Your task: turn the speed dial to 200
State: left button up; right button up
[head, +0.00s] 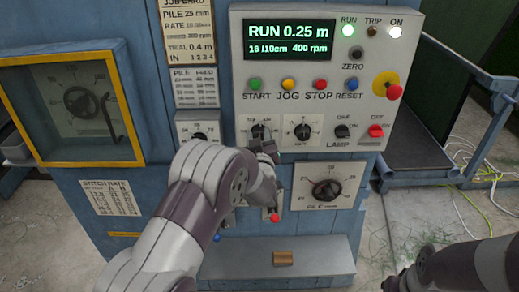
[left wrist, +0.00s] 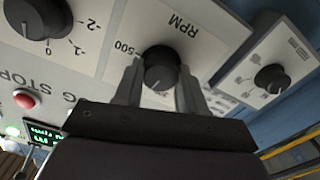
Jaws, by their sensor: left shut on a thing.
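The speed dial (left wrist: 161,68) is a dark round knob on a pale plate marked RPM, with a 500 label beside it in the left wrist view. My left gripper (left wrist: 160,88) has one finger on each side of this knob and is shut on it. In the head view the dial (head: 258,131) is partly hidden by my left gripper (head: 264,147). The display (head: 289,41) reads RUN 0.25 m, 16/10cm and 400 rpm. Which number the dial's pointer meets is hard to read. My right arm shows at the lower right, its gripper out of view.
Another dial (head: 302,131) sits just right of the speed dial. The LAMP switch (head: 342,131) and a red switch (head: 376,131) are farther right. Coloured buttons, including red STOP (head: 320,83), are above. A large PILE dial (head: 326,190) is below. A red emergency button (head: 394,92) juts out.

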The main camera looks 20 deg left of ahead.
pick_arm(q)
jog(key=n+b, duration=0.6)
jog(key=b, duration=0.2)
jog(key=n+b, duration=0.5)
jog(key=b, duration=0.3)
jog(key=f+n+b, duration=0.1)
jog(key=n+b, duration=0.5)
jog(key=b, duration=0.2)
jog(key=shift+n, duration=0.3)
jog(key=shift+r+n+b, duration=0.1)
jog(key=shift+n+b, duration=0.6)
jog(key=shift+n, duration=0.3)
jog(key=o, duration=1.1)
jog(key=shift+s+a+r, duration=0.1)
jog(key=shift+s+r, duration=0.05)
jog(key=shift+c, duration=0.2)
